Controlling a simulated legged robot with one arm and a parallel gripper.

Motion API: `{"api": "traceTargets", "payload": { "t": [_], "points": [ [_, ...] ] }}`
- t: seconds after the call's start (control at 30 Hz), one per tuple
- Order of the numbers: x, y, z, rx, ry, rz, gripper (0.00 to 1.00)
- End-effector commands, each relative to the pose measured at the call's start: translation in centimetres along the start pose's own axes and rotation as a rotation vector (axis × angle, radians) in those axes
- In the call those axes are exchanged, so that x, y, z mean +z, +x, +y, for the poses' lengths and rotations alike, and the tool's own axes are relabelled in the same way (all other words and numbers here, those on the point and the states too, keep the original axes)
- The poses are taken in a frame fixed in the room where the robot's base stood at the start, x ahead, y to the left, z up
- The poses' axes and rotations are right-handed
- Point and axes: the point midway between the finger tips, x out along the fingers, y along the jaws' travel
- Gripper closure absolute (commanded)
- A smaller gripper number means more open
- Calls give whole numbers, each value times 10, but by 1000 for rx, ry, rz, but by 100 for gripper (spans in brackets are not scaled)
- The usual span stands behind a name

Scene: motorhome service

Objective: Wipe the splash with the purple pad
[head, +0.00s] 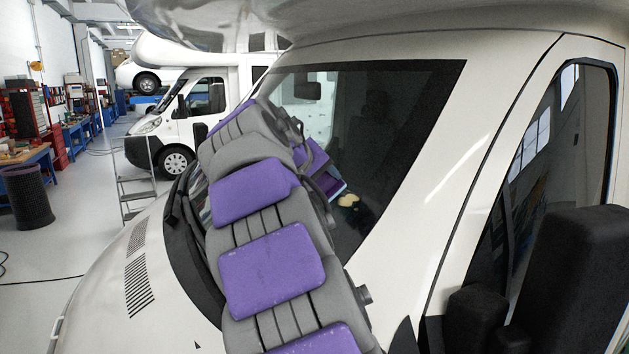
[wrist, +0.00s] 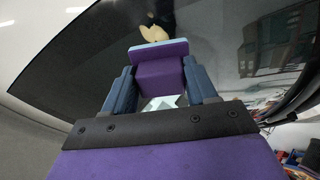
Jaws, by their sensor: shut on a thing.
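My gripper (wrist: 160,82) is shut on the purple pad (wrist: 162,75), with one blue finger on each side of it. The pad has a pale blue layer (wrist: 158,47) on its far side, facing the windshield. The pad also shows in the head view (head: 331,184), at the end of my arm. The splash (head: 348,200) is a small cream patch on the dark windshield, just right of and below the pad. In the wrist view the splash (wrist: 155,33) shows just beyond the pad's top edge, which may hide part of it. I cannot tell whether the pad touches the glass.
The dark windshield (head: 395,120) slopes beside my arm, framed by the motorhome's white body (head: 470,110). A black side mirror (head: 575,270) stands at the lower right. Another white motorhome (head: 205,115), a small stepladder (head: 135,190) and a dark bin (head: 27,195) are further back.

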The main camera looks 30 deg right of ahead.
Motion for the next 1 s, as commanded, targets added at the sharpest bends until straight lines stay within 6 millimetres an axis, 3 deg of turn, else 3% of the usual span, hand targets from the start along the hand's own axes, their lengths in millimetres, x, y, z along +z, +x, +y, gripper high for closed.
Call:
{"api": "traceTargets", "payload": {
  "t": [0.5,1.0],
  "points": [
    [-2,50,-3,-2,-1,-2,81],
    [-2,58,-2,-2,0,-2,81]
  ]
}}
